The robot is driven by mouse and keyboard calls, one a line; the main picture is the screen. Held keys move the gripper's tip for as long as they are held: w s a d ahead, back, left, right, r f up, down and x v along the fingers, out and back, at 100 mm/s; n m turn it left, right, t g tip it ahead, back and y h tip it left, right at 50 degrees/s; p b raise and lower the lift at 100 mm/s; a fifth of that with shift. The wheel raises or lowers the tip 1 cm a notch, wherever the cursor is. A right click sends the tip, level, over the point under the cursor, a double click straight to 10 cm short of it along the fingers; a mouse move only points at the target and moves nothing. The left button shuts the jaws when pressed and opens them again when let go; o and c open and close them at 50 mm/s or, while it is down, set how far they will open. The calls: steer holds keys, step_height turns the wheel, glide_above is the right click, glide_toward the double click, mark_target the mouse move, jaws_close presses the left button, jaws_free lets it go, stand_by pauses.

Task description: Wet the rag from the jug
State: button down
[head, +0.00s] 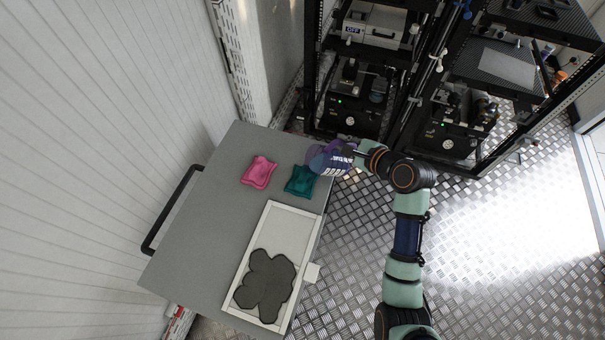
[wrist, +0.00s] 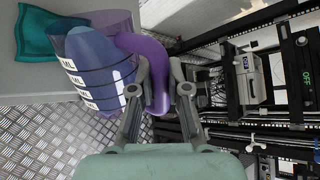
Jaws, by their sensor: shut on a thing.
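The jug (head: 337,163) is see-through blue-purple with white "ML" marks and a purple handle. My gripper (head: 358,154) is shut on the handle, at the table's right edge. In the wrist view the fingers (wrist: 160,90) sit on both sides of the handle, and the jug (wrist: 95,62) hangs left of them. The jug looks tilted; I cannot make out its contents or any flow. A crumpled teal rag (head: 300,181) lies on the table just left of and below the jug; it also shows in the wrist view (wrist: 42,38). A crumpled pink rag (head: 259,172) lies further left.
The grey table (head: 195,235) has a black handle (head: 168,212) on its left side. A white tray (head: 292,222) with a dark lobed patch (head: 266,285) lies at its front right. Black equipment racks (head: 398,100) stand behind. The table's left half is clear.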

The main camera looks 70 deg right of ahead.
mark_target(354, 145)
steer(key=shift+w+a+r, duration=0.2)
steer(key=shift+w+r, duration=0.05)
steer(key=shift+r, duration=0.15)
stand_by(0.8)
steer(key=shift+s+d+f+m+t+y, duration=0.15)
steer(key=shift+s+d+f+m+t, duration=0.3)
steer(key=shift+s+f+m, duration=0.15)
steer(key=shift+s+d+f+m+t+y, duration=0.15)
steer(key=shift+s+d+f+m+t, duration=0.3)
steer(key=shift+s, duration=0.2)
steer(key=shift+s+d, duration=0.1)
steer(key=shift+s, duration=0.05)
steer(key=shift+t, duration=0.3)
steer(key=s+d+f+m+t, duration=0.4)
steer(key=s+f+m, duration=0.1)
steer(key=f, duration=0.1)
steer(key=shift+f+m, duration=0.25)
steer(key=shift+m, duration=0.1)
